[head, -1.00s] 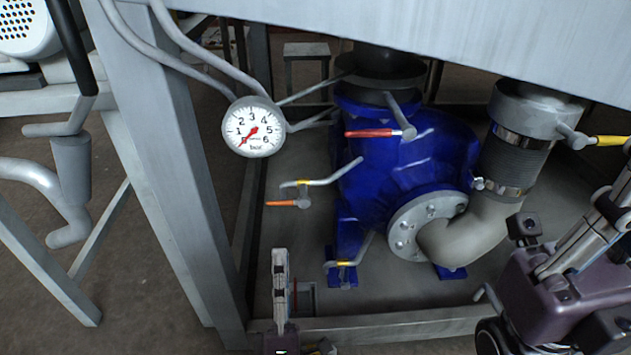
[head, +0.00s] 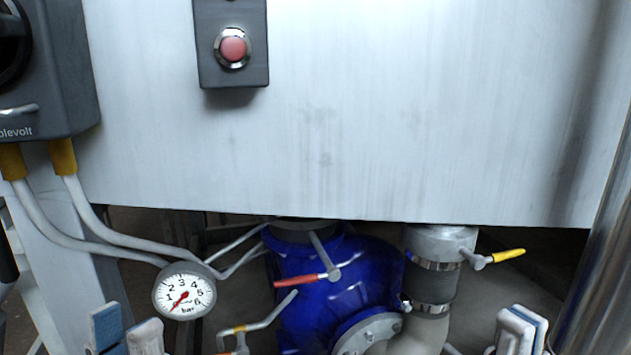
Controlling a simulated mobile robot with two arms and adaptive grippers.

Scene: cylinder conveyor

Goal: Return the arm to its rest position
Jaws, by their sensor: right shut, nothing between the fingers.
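My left gripper (head: 126,330) is at the bottom left edge of the head view. Its two fingertips, one with a blue pad, stand a little apart with nothing seen between them. My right gripper (head: 522,330) is at the bottom right edge, its fingertips together and empty. The rest of both arms is out of view below. Neither gripper appears to touch anything.
A pale metal panel (head: 400,110) fills the upper view, with a red button (head: 232,47) on a dark box. Below are a pressure gauge (head: 184,291), a blue pump (head: 345,290), a red-handled valve (head: 300,280) and a yellow-handled valve (head: 508,254). A metal column (head: 600,270) stands at right.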

